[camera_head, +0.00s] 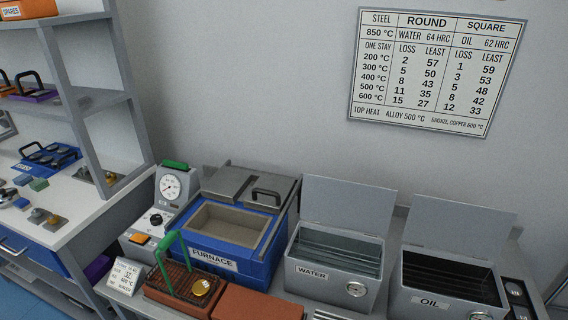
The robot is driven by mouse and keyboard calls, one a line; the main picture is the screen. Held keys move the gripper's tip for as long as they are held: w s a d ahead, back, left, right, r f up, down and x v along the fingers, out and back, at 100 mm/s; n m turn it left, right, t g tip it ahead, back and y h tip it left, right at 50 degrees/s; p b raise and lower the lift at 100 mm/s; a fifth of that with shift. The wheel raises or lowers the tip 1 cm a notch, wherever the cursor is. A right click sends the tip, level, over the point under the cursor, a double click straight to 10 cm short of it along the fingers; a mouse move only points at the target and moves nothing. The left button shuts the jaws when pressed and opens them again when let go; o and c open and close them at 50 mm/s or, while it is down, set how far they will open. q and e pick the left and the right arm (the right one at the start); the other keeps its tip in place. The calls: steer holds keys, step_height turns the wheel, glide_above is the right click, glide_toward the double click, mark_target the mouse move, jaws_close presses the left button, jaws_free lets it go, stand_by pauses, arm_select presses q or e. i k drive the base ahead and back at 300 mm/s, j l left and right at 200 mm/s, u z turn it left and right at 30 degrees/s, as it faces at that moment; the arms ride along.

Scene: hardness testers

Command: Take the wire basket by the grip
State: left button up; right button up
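The wire basket (174,281) is at the lower left of the head view, in front of the blue furnace. It is a dark, shallow mesh basket resting on a reddish-brown brick (169,297). Its green grip (163,250) rises above the basket as an arch. A round gold-coloured piece (201,287) lies in the basket toward its right side. Neither of my grippers shows in this view, and nothing is seen touching the basket or its grip.
The furnace (250,250) stands open behind the basket, its lid (222,183) at the back. A gauge unit (171,190) and a small card (126,275) stand to the left. Another brick (255,302), the water tank (325,284) and the oil tank (418,298) are to the right.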

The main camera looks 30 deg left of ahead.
mark_target(170, 237)
steer(key=u, duration=1.15)
steer(key=j, duration=0.15)
steer(key=z, duration=0.05)
